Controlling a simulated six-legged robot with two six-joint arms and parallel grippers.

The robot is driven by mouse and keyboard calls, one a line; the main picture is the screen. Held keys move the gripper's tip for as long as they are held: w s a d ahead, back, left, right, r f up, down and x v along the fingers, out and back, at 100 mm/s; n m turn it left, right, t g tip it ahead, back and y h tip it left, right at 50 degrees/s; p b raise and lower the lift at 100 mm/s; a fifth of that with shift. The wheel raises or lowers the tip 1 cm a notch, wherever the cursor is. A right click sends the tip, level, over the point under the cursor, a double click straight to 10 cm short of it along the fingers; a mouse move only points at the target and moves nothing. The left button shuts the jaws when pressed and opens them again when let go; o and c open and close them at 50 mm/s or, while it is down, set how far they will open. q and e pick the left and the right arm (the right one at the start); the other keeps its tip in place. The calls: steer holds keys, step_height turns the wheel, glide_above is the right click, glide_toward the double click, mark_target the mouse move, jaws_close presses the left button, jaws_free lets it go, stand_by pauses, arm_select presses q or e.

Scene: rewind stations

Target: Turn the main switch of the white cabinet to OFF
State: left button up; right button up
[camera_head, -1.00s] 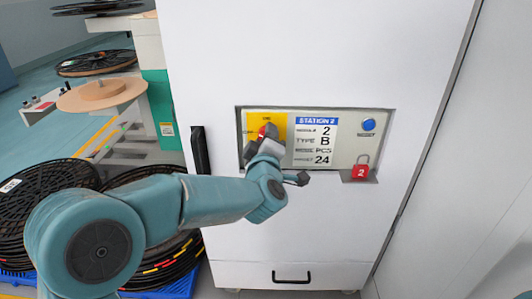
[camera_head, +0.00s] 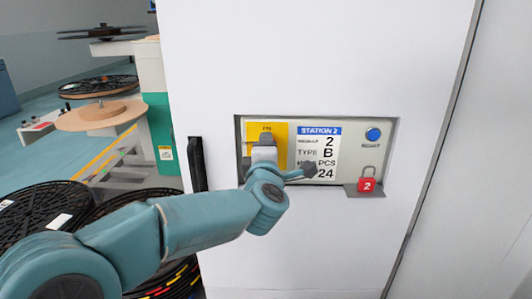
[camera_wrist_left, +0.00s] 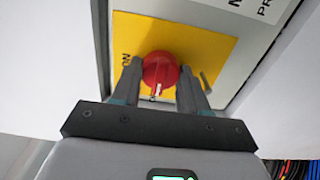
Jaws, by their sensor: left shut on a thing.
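The white cabinet (camera_head: 300,60) stands in front of me with a recessed panel holding a yellow plate (camera_head: 281,131). The red main switch knob (camera_wrist_left: 160,68) sits on the yellow plate in the left wrist view, with a pale mark on its side nearest the gripper. An ON label (camera_wrist_left: 126,60) is to its left there. My left gripper (camera_head: 266,140) is at the yellow plate. Its fingers (camera_wrist_left: 162,82) are on both sides of the knob, shut on it. In the head view the gripper hides the knob. My right gripper is out of view.
The panel also has a station label (camera_head: 318,153), a blue button (camera_head: 373,134) and a red padlock numbered 2 (camera_head: 367,184) on a small ledge. A black handle (camera_head: 198,164) is left of the panel. Dark reels (camera_head: 40,211) lie at the lower left.

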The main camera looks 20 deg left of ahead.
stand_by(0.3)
arm_select(q)
steer(key=o, duration=1.1)
steer(key=shift+c, duration=0.2)
steer(key=shift+f, duration=0.1)
steer(key=shift+d+f, duration=0.1)
steer(key=shift+s, duration=0.1)
